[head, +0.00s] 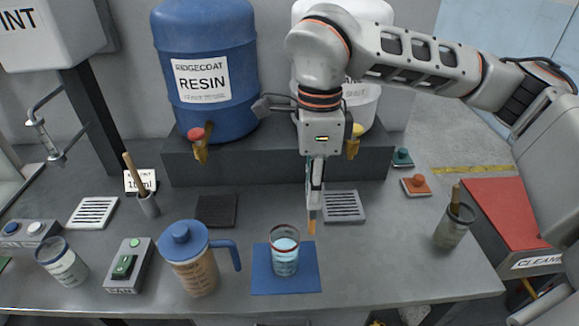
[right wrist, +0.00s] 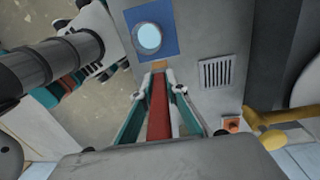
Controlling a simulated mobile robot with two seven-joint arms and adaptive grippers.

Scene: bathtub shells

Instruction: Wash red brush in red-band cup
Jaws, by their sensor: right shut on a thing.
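The red-band cup (head: 285,257) is clear with a red rim and holds pale blue liquid. It stands upright on a blue mat (head: 258,284) near the table's front. My right gripper (head: 315,186) points down, behind and slightly right of the cup. It is shut on the red brush, whose red handle (right wrist: 159,112) lies between the fingers in the right wrist view. The brush's tan tip (head: 311,226) hangs below the fingers, outside the cup. In the right wrist view the cup (right wrist: 149,38) and mat (right wrist: 171,44) lie beyond the tip. My left gripper is not in view.
A blue-lidded jug (head: 190,262) stands left of the mat. Another cup (head: 62,262) is at the far left. A cup with a brush (head: 453,226) stands at the right. Resin drum (head: 206,110) and grey ledge are behind. The table right of the mat is clear.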

